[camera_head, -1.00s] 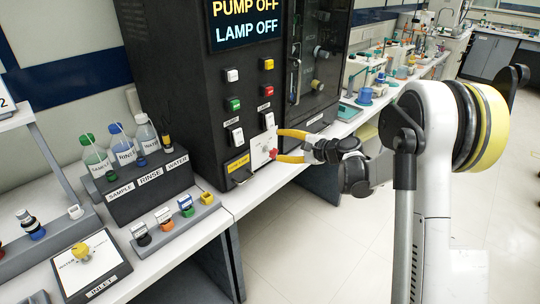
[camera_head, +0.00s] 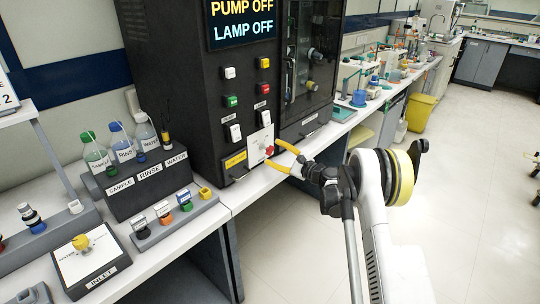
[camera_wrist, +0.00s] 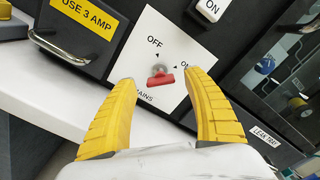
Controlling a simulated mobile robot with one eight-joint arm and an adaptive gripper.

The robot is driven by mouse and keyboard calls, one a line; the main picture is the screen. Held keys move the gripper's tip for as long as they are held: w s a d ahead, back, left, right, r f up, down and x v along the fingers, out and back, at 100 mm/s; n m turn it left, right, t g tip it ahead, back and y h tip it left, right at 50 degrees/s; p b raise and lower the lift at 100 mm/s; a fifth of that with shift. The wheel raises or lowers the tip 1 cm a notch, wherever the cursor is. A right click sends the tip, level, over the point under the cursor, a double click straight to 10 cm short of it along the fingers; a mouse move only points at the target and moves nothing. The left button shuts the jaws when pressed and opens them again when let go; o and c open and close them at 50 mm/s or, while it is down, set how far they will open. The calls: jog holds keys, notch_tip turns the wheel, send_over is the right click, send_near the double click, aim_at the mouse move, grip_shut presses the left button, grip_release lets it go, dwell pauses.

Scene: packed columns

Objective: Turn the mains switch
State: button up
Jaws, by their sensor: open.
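The mains switch (camera_wrist: 160,77) is a small red handle on a grey shaft, on a white plate (camera_wrist: 150,38) marked OFF at upper left, ON at right and MAINS below. In the wrist view, the red bar lies nearly level; I cannot tell which mark it points to. In the head view the switch (camera_head: 269,150) is low on the black cabinet's front. My gripper (camera_wrist: 158,82) is open, with one yellow finger on each side of the switch. In the head view my gripper (camera_head: 271,154) faces the plate; contact cannot be made out.
The black cabinet (camera_head: 190,110) shows PUMP OFF and LAMP OFF. A bottle rack (camera_head: 150,190) and inlet box (camera_head: 88,262) stand left.

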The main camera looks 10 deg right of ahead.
aim_at(267, 149)
jog(key=shift+x, duration=1.2)
jog(key=c, duration=1.2)
